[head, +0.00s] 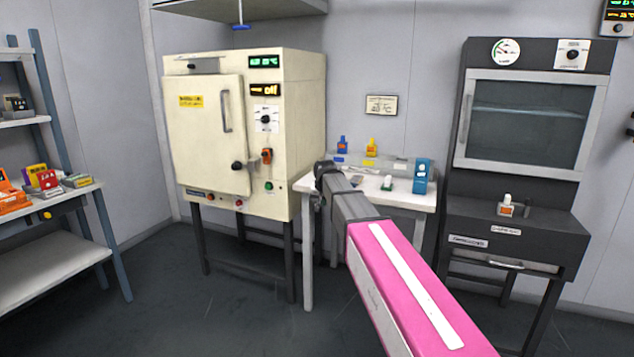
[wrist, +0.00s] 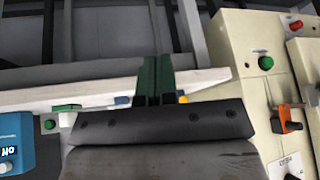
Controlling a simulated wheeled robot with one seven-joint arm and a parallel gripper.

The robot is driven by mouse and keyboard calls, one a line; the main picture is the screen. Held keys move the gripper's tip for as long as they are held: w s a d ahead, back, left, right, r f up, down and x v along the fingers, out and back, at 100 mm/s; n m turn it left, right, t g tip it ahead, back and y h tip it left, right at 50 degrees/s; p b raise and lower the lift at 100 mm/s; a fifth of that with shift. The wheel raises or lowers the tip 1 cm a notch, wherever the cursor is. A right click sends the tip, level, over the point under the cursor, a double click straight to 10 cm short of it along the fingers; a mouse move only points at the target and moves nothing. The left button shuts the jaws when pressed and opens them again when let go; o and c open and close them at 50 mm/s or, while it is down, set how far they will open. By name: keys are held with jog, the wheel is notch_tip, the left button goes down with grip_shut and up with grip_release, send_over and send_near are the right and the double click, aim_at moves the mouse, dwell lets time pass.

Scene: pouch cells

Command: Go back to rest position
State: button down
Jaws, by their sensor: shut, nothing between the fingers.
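My gripper shows in the wrist view (wrist: 156,80) with its two dark green fingers together and nothing between them. In the head view my gripper (head: 323,170) is small and dark at the far end of my pink arm. It appears in front of the left end of the white table (head: 408,196), close to the right side of the cream oven (head: 290,110). The gap to each is hard to judge. The arm hides part of the table.
The oven door is closed. The table carries small bottles and a blue box (head: 422,176). A dark cabinet (head: 520,225) with a glass sash stands at the right. A shelf (head: 60,200) with coloured boxes stands at the left. Floor between shelf and oven is clear.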

jog(key=s+d+f+g, duration=0.2)
jog(key=s+d+f, duration=0.3)
jog(key=s+f, duration=0.3)
jog(key=s+d+f+g, duration=0.1)
jog(key=s+d+f, duration=0.5)
jog(key=s, duration=0.8)
jog(key=s+d+f+g, duration=0.2)
jog(key=s+d+f, duration=0.3)
jog(key=s+f, duration=0.5)
jog(key=shift+s+d+f+n+g, duration=0.15)
jog(key=shift+s+d+n+g, duration=0.15)
jog(key=shift+s+n, duration=0.1)
